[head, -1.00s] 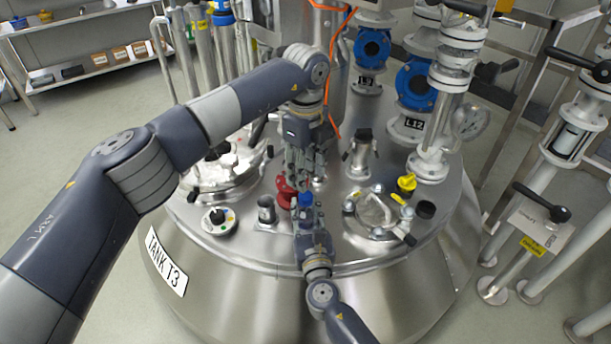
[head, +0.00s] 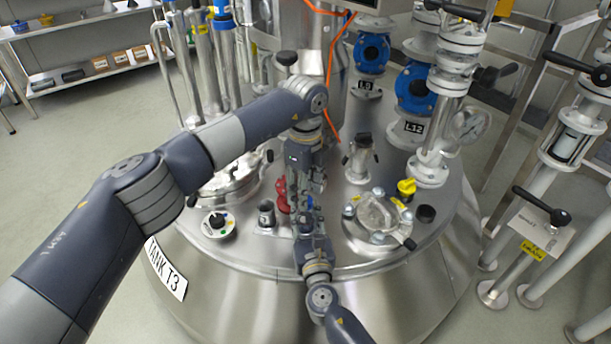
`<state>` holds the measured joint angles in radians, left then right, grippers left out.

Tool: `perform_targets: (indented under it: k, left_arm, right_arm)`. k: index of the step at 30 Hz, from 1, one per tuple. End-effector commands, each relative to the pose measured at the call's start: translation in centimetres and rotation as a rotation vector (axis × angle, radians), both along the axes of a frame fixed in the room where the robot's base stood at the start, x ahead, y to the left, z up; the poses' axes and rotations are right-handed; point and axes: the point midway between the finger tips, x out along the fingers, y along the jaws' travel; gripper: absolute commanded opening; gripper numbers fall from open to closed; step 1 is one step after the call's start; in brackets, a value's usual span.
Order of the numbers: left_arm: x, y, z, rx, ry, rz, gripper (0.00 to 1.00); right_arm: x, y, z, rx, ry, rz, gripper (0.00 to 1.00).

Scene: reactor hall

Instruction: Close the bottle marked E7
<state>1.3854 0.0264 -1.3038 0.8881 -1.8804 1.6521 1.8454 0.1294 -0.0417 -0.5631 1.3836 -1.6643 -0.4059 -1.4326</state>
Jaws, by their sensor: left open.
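My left gripper (head: 301,198) hangs from above over the front middle of the steel tank lid. It is open. My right gripper (head: 306,222) reaches in from the bottom, its fingers just below and partly behind the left fingertips. The two grippers overlap in the picture, so I cannot tell whether they touch or whether the right one is shut on something. No bottle marked E7 can be made out; the grippers hide the spot between them.
A red fitting (head: 282,194) stands close left of the grippers. A grey open cup (head: 266,213) and a dial knob (head: 217,222) are farther left. A clamped round hatch (head: 375,222), a yellow cap (head: 406,187) and blue-flanged pipes (head: 415,88) are on the right.

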Motion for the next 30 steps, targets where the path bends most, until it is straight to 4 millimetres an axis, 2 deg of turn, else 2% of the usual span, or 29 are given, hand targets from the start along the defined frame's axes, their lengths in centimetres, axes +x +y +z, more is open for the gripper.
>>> perform_targets:
  k: [6, 15, 17, 21, 27, 30]
  left_arm:
    - [0.0, -0.1, -1.8, -0.001, 0.001, 0.0, 0.45]
    - [0.0, 0.0, -2.0, -0.001, -0.001, 0.0, 0.45]
    - [0.0, 0.0, -2.0, -0.001, -0.001, 0.0, 0.34]
    - [0.0, 0.0, -2.0, -0.001, -0.001, 0.0, 0.02]
    - [0.0, 0.0, -1.9, -0.001, -0.001, -0.003, 0.0]
    - [0.0, 0.0, -1.9, -0.001, -0.001, -0.059, 0.0]
  right_arm:
    - [0.0, 0.0, 0.0, 0.0, 0.001, 0.0, 0.0]
    - [0.0, 0.0, 0.0, 0.0, 0.001, 0.0, 0.0]
    - [0.0, 0.0, 0.0, 0.0, 0.001, 0.0, 0.0]
    - [0.0, 0.0, 0.0, 0.0, 0.001, 0.0, 0.0]
    - [0.0, 0.0, 0.0, 0.0, 0.001, 0.0, 0.0]
    - [0.0, 0.0, 0.0, 0.0, 0.001, 0.0, 0.0]
